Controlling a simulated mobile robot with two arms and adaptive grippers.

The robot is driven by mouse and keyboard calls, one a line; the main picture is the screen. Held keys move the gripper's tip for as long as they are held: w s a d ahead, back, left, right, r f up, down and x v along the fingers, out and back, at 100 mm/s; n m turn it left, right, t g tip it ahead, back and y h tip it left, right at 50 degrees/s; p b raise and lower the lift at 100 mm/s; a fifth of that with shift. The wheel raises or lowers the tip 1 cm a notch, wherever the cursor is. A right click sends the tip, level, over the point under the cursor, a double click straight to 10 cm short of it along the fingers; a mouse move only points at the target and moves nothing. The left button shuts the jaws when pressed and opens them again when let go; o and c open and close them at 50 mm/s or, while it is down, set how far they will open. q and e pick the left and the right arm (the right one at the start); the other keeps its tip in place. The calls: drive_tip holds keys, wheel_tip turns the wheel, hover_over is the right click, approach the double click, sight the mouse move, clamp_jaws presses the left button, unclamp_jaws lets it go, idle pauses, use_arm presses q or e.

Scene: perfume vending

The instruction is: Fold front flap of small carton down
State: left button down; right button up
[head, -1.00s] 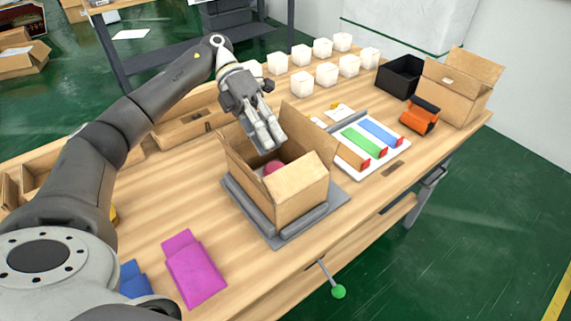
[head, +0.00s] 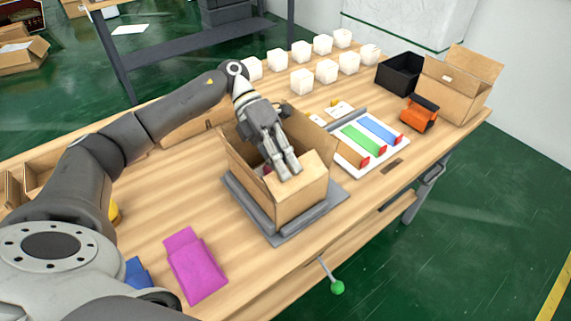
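The small open carton (head: 300,204) stands on a grey plate fixture (head: 338,194) near the table's front edge. Its front flap (head: 310,172) tilts inward over the opening, with its lit upper face showing. Side flaps at the left and at the back right stand up. A pinkish-red item inside is mostly hidden. My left gripper (head: 287,174) reaches down over the carton from behind. Its fingers are close together with nothing visible between them, and their tips are at the front flap, seemingly touching it. My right gripper is not in view.
A magenta folded piece (head: 195,267) lies at front left. A white tray with coloured strips (head: 362,139), an orange device (head: 419,114), a black bin (head: 400,75) and a larger open carton (head: 457,88) stand to the right. Several white boxes (head: 302,80) line the back.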

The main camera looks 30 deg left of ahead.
use_arm(q)
drive_tip(key=shift+f, duration=0.1)
drive_tip(key=shift+f+h+b, duration=0.3)
drive_tip(key=shift+h+b, duration=0.1)
drive_tip(key=shift+b, duration=0.4)
drive_tip(key=shift+w+a+g, duration=0.1)
drive_tip(key=shift+a+g, duration=0.05)
drive_tip(key=shift+g, duration=0.15)
drive_tip(key=shift+r+h, duration=0.1)
drive_tip(key=shift+h, duration=0.2)
drive_tip(key=c, duration=1.7)
unclamp_jaws()
wheel_tip(320, 180, up, 10)
